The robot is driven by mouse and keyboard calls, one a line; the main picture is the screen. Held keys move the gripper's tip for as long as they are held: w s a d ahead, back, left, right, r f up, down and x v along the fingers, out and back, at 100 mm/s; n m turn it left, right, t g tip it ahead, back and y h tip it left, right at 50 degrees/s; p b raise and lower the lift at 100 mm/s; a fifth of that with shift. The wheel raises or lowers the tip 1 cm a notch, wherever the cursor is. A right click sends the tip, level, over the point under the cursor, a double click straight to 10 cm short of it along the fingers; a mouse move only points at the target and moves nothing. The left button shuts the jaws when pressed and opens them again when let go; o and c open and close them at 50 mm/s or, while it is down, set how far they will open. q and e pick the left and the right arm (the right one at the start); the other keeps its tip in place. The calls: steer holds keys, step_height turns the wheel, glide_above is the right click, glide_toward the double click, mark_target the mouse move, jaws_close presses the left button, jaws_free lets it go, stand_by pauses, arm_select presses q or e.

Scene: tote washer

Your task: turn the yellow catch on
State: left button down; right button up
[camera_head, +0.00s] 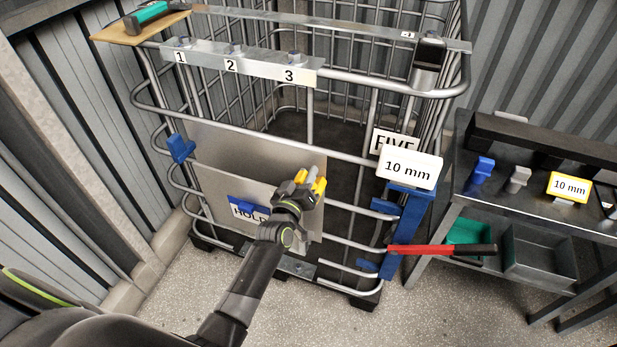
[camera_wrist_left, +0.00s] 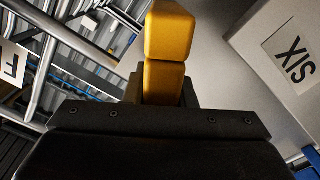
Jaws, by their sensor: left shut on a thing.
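My left gripper (camera_head: 311,183) reaches up from the bottom of the head view to the right edge of the grey panel (camera_head: 228,178) on the cage front. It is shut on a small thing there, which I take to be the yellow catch. Yellow pieces show at its tip with a grey piece between them; I cannot clearly separate catch from fingertips. In the left wrist view a yellow two-part block (camera_wrist_left: 168,50) stands in front of the black gripper body and hides what lies behind. My right gripper is not in view.
The wire cage (camera_head: 345,158) has a numbered rail (camera_head: 258,63) on top. A blue bracket with a white 10 mm sign (camera_head: 410,166) and a red bar (camera_head: 435,250) stand right of the gripper. A shelf with blocks (camera_head: 485,205) is further right. Pale floor is clear in front.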

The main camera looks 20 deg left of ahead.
arm_select(q)
steer(key=shift+a, duration=0.1)
steer(key=shift+n, duration=0.3)
steer(key=c, duration=1.2)
jaws_free()
steer(key=shift+w+f, duration=0.1)
steer(key=shift+s+f+b, duration=0.15)
steer(key=shift+s+b, duration=0.2)
steer(key=shift+s, duration=0.25)
steer(key=s+b, duration=0.8)
steer(key=s, duration=0.8)
steer(key=shift+s+a, duration=0.15)
steer(key=shift+a, duration=0.15)
